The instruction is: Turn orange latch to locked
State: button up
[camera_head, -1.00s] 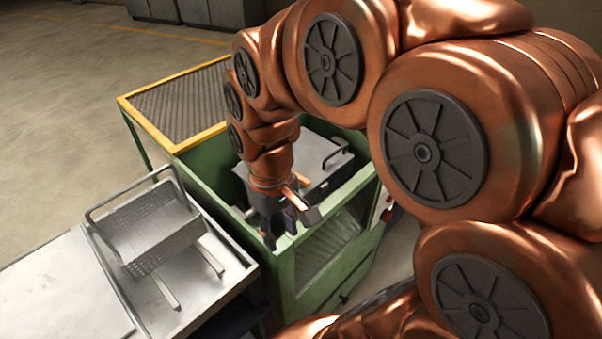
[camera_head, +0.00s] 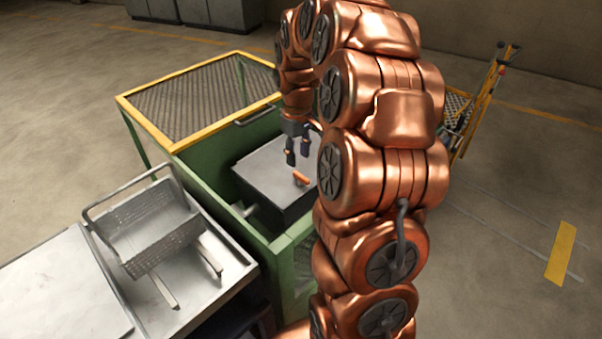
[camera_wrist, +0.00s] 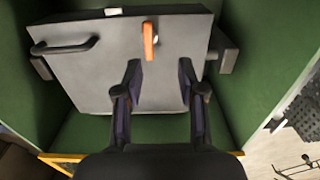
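The orange latch (camera_head: 300,178) is a small bar on top of the grey furnace lid (camera_head: 265,165). In the wrist view the latch (camera_wrist: 149,41) points along the picture's vertical, near the lid's upper edge. My gripper (camera_head: 298,158) is above the lid, behind the latch in the head view. In the wrist view my gripper (camera_wrist: 158,80) has its two dark fingers well apart, with nothing between them. The latch lies just beyond the fingertips, apart from them. Whether it sits locked or unlocked cannot be told.
The lid has a dark handle (camera_wrist: 65,47). Green furnace walls (camera_head: 215,205) surround it. A yellow-edged mesh guard (camera_head: 190,105) stands behind. Open floor (camera_head: 510,240) lies at right.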

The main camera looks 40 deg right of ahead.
aim_at(302, 175)
jog(key=shift+w+d+f, duration=0.15)
jog(key=shift+d+f, duration=0.05)
jog(key=shift+d, duration=0.2)
jog(key=shift+w+d+f, duration=0.15)
jog(key=shift+d, duration=0.25)
jog(key=shift+f, duration=0.25)
jog(key=shift+f+p, duration=0.95)
jog(key=shift+f, duration=2.65)
grip_shut()
